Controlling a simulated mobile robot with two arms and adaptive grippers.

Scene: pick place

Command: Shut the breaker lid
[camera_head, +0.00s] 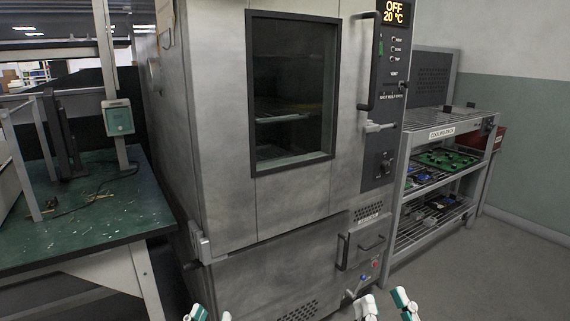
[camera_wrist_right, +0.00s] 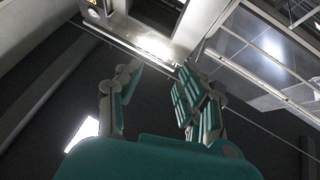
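No breaker lid can be made out for certain in either view. A grey-white box with a green face (camera_head: 118,117) is fixed to a post at the left; I cannot tell whether it has a lid. A dark red box (camera_head: 498,138) shows partly behind the rack at the right. My left gripper (camera_head: 210,314) shows only its fingertips at the bottom edge, apart with nothing between them. My right gripper (camera_head: 385,306) is at the bottom edge, right of centre. In the right wrist view its fingers (camera_wrist_right: 158,82) are spread and empty.
A tall steel oven (camera_head: 222,120) with a dark window, handles and an "OFF 20 °C" display (camera_head: 396,12) fills the middle. A wire rack labelled "COOLING RACK" (camera_head: 441,133) holds circuit boards (camera_head: 447,159) to its right. A green-topped bench (camera_head: 100,218) stands left. Floor is clear at lower right.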

